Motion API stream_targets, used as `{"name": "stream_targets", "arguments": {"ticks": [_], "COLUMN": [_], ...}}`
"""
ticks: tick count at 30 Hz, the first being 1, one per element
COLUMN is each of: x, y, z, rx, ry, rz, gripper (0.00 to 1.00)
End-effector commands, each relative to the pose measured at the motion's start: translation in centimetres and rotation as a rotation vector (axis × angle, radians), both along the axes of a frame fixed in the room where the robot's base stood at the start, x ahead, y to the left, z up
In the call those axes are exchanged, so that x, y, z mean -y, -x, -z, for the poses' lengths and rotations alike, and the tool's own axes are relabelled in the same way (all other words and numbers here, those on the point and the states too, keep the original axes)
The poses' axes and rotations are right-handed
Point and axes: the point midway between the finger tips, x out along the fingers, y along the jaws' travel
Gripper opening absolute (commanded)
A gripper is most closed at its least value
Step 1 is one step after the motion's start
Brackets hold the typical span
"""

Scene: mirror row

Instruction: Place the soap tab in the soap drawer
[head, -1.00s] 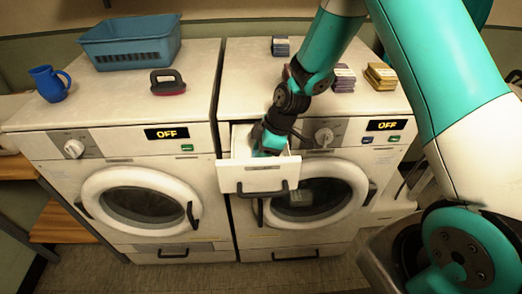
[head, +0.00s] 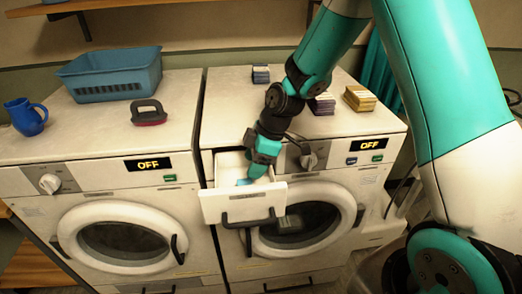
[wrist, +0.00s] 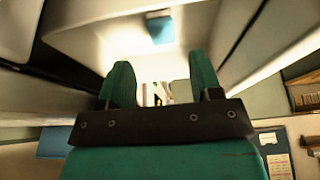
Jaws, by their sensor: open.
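The soap drawer (head: 222,209) is pulled out of the right washing machine, at its upper left. A small blue piece, seemingly the soap tab (head: 244,182), lies on the white drawer floor. It also shows as a blue square in the wrist view (wrist: 160,28), ahead of the fingers and apart from them. My gripper (head: 257,171) is over the drawer, its tips just above and to the right of the tab. In the wrist view its two teal fingers (wrist: 158,82) are spread with nothing between them.
The right machine (head: 230,110) carries purple (head: 322,104), yellow (head: 360,98) and dark blue (head: 261,74) stacks. A blue basket (head: 112,74), a blue mug (head: 25,117) and a dark-handled brush (head: 149,113) stand on the left machine (head: 75,135). Both round doors are shut.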

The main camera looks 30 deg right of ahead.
Motion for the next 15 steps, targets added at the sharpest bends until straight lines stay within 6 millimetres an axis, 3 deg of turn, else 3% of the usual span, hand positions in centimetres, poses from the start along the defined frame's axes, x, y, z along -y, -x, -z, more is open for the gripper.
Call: {"name": "stream_targets", "arguments": {"ticks": [6, 10, 13, 15], "x": [1.5, 2.0, 1.3, -0.2], "y": [0.5, 0.7, 1.6, 3.4], "z": [-3.8, -5.0, -6.4, -8.2], "rx": [0.004, 0.001, -0.014, -0.04], "ry": [0.0, -0.001, -0.006, -0.013], "rz": [0.001, 0.0, 0.02, 0.064], "gripper": [0.59, 0.59, 0.59, 0.59]}}
